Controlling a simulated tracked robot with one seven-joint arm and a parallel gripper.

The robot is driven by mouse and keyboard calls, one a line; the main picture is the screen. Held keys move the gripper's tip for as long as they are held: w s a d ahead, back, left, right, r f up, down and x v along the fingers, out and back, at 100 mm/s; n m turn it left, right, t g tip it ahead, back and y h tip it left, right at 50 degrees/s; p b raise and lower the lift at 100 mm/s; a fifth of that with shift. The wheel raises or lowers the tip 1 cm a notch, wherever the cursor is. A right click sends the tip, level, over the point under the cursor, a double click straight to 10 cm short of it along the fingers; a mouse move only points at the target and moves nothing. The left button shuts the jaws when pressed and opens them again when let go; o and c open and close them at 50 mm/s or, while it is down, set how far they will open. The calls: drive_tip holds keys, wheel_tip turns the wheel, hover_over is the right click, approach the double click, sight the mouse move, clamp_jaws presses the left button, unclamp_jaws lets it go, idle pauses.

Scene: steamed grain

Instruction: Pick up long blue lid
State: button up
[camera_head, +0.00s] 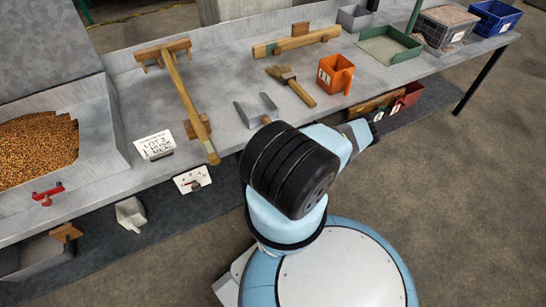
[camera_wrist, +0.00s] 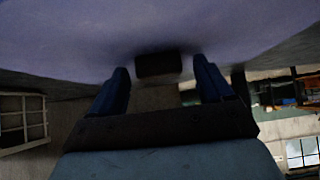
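I cannot make out a long blue lid in either view. In the wrist view my gripper (camera_wrist: 161,70) shows two dark blue fingers standing well apart. A small dark block shows between and beyond their tips, and I cannot tell what it belongs to. A smooth bluish-purple surface (camera_wrist: 160,25) fills the top of the wrist view, very near; I cannot tell what it is. In the head view my arm reaches right, low in front of the bench, and its end is partly hidden.
The grey bench (camera_head: 225,100) holds a long wooden tool (camera_head: 185,95), a brush (camera_head: 292,82), an orange container (camera_head: 334,74), a green tray (camera_head: 390,46) and a blue bin (camera_head: 495,17). Grain (camera_head: 37,146) lies at left. Boxes (camera_head: 380,103) sit under the bench; the right floor is clear.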

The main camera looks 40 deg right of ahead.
drive_tip(key=c, duration=1.3)
